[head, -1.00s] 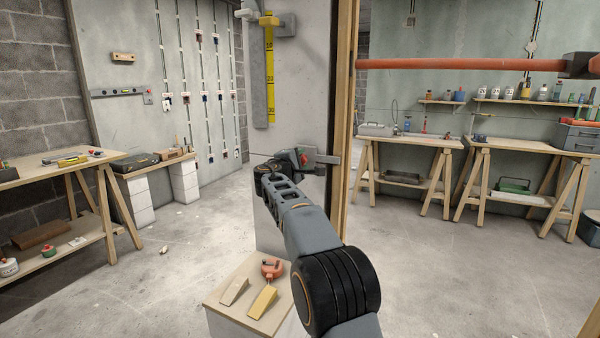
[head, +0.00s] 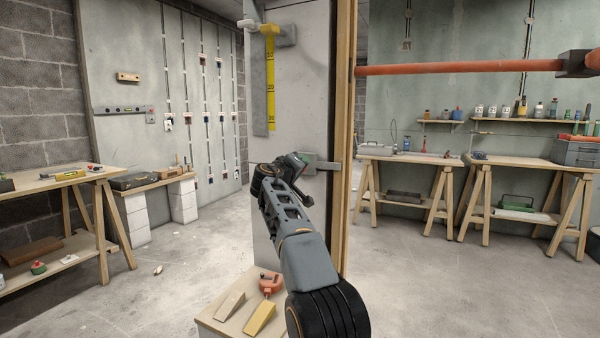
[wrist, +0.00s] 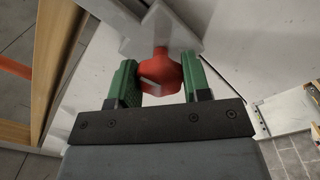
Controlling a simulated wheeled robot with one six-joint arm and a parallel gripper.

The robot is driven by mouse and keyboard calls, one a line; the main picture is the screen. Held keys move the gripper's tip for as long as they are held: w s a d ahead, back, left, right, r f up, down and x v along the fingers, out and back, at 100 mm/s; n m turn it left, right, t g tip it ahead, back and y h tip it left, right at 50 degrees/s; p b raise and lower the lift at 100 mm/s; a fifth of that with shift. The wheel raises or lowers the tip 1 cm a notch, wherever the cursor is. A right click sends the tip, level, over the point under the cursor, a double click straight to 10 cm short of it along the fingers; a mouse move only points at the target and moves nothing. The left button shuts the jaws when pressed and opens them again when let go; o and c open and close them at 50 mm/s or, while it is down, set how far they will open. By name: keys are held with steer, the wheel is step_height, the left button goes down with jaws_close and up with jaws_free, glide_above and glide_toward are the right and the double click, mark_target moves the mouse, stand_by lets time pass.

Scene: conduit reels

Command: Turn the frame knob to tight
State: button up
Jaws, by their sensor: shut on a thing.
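The red frame knob (wrist: 162,72) sits on a pale grey bracket (wrist: 200,32) at the top of the wrist view, with a light mark on its face. My gripper (wrist: 158,86) has its green fingers on either side of the knob and is shut on it. In the head view my gripper (head: 303,158) is at the grey bracket on the pale panel's wooden edge, near the middle. The knob is hidden there behind my gripper and wrist. I cannot read any tight marking.
A yellow measuring strip (head: 270,75) hangs on the panel above my gripper. An orange bar (head: 460,67) runs to the right from the wooden post (head: 347,120). Below my arm a low stand holds wedges (head: 259,318) and an orange tool (head: 269,284). Workbenches stand left and right.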

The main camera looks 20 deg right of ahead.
steer(key=shift+m+b, duration=0.3)
steer(key=shift+m, duration=0.7)
steer(key=o, duration=0.9)
steer(key=shift+o, duration=0.2)
steer(key=b+v, duration=0.3)
steer(key=v, duration=1)
steer(key=shift+s+a, duration=0.2)
steer(key=shift+a, duration=0.15)
steer(key=shift+r, duration=0.15)
